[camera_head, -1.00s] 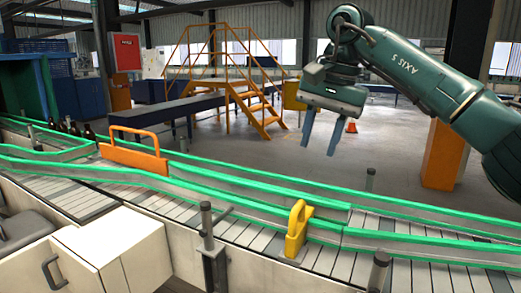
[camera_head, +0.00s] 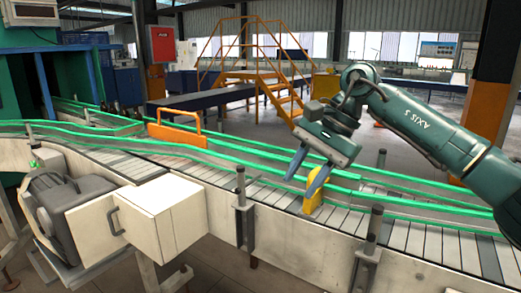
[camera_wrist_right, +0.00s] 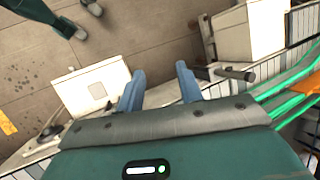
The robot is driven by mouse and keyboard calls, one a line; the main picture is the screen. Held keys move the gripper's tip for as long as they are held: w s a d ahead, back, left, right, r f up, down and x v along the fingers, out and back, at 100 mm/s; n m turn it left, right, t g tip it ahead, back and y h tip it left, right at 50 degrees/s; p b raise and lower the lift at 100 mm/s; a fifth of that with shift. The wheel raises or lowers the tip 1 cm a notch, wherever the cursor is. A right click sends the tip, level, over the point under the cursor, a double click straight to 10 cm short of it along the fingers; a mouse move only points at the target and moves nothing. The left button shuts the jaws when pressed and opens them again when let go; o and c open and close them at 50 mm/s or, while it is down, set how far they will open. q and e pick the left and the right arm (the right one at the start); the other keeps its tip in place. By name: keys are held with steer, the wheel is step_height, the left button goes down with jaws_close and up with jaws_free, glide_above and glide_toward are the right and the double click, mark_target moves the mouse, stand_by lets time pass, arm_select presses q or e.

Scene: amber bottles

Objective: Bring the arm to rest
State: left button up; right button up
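My right gripper (camera_head: 302,183) hangs from the green arm coming in from the right in the head view. Its two blue-grey fingers are apart with nothing between them. In the picture, the fingers overlap the conveyor rail beside the yellow gate (camera_head: 314,203); I cannot tell whether they touch it. In the right wrist view the open fingers (camera_wrist_right: 160,88) are also empty, with a white box and floor beyond them. My left gripper is out of view. Several small dark bottles (camera_head: 120,107) stand far off on the conveyor at the left.
The conveyor (camera_head: 410,237) with green rails runs across the scene. An orange gate (camera_head: 180,131) stands over it at centre left. A white box (camera_head: 160,215) and a grey motor (camera_head: 62,200) are in front. Orange stairs (camera_head: 270,70) stand behind. Vertical posts (camera_head: 370,235) line the conveyor's near side.

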steer(key=s+a+f+m+y+p, duration=0.1)
steer(key=s+a+f+m+y, duration=0.3)
steer(key=a+m+y, duration=0.35)
steer(key=s+a+f+m+y, duration=0.4)
steer(key=s+a+m+y, duration=0.1)
steer(key=a+m+y, duration=0.3)
steer(key=d+f+m+t+h, duration=0.6)
steer(key=m+t, duration=0.3)
steer(key=m, duration=0.7)
steer(key=d+f+m+t+h, duration=0.4)
steer(key=d+f+m+t, duration=0.35)
steer(key=m, duration=0.85)
steer(key=s+d+f+m+g+h, duration=0.2)
steer(key=s+d+f+m+h, duration=0.2)
steer(key=s+f+m, duration=0.3)
steer(key=s+d+f+m+g+h+p, duration=0.1)
steer(key=s+d+f+m+g+h, duration=0.2)
steer(key=s+f+m, duration=0.4)
step_height(320, 180, down, 4)
steer(key=shift+s+d+r+h, duration=0.1)
steer(key=shift+s+d+h, duration=0.25)
steer(key=shift+s+d, duration=0.5)
steer(key=shift+s+a, duration=0.1)
steer(key=shift+a, duration=0.15)
